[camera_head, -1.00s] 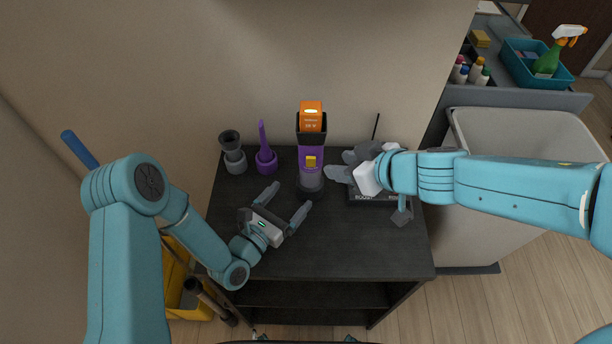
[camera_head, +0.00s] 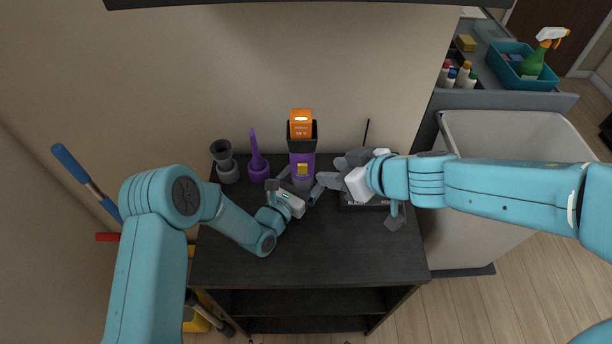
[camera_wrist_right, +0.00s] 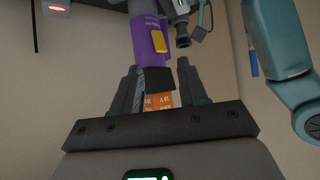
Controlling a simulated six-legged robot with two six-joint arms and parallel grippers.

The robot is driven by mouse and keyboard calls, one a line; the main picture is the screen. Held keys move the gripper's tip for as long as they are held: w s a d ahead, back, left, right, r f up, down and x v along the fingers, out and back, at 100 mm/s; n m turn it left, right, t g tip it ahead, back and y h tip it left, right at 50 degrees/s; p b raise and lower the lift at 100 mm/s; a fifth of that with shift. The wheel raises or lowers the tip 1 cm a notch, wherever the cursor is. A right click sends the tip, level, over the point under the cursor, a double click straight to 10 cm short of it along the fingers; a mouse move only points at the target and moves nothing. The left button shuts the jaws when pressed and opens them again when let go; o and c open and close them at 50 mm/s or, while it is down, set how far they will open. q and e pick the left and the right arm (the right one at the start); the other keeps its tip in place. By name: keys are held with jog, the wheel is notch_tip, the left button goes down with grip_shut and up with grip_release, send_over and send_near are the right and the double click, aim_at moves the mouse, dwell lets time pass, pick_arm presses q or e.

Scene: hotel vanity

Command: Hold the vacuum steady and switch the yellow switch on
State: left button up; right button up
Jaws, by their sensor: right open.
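The handheld vacuum (camera_head: 301,160), purple with a black section and an orange top, stands upright near the back of the dark table. Its yellow switch (camera_head: 302,169) faces me. In the right wrist view the vacuum (camera_wrist_right: 147,38) and its yellow switch (camera_wrist_right: 158,41) show beyond the fingers. My left gripper (camera_head: 294,184) is at the vacuum's lower front, fingers apart; contact is unclear. My right gripper (camera_head: 332,168) is just right of the vacuum, open and empty. In the right wrist view the right gripper (camera_wrist_right: 157,68) has its fingers spread, with the vacuum's upper part between or beyond them.
A grey attachment (camera_head: 225,163) and a purple attachment (camera_head: 258,158) stand left of the vacuum. A black router (camera_head: 366,205) with an antenna lies beneath my right gripper. The wall is close behind. The table (camera_head: 330,258) is clear in front; a large bin (camera_head: 505,170) stands right.

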pick_arm(q)
jog(key=shift+s+r, duration=0.15)
jog(key=c, duration=1)
pick_arm(e)
jog(key=shift+s, duration=0.1)
pick_arm(q)
jog(key=shift+c, duration=0.7)
pick_arm(e)
jog(key=c, duration=0.4)
grip_shut()
pick_arm(q)
jog(key=shift+f, duration=0.2)
pick_arm(e)
jog(key=d+n+h, duration=0.4)
jog(key=d+n, duration=0.1)
jog(key=n, duration=0.1)
pick_arm(q)
jog(key=shift+f, duration=0.1)
pick_arm(e)
jog(key=s+a+r+n+g+y, duration=0.1)
jog(key=s+a+r, duration=0.2)
jog(key=s+a, duration=0.2)
jog(key=shift+s+a+n+y, duration=0.3)
jog(key=shift+s+a, duration=0.05)
jog(key=shift+a, duration=0.65)
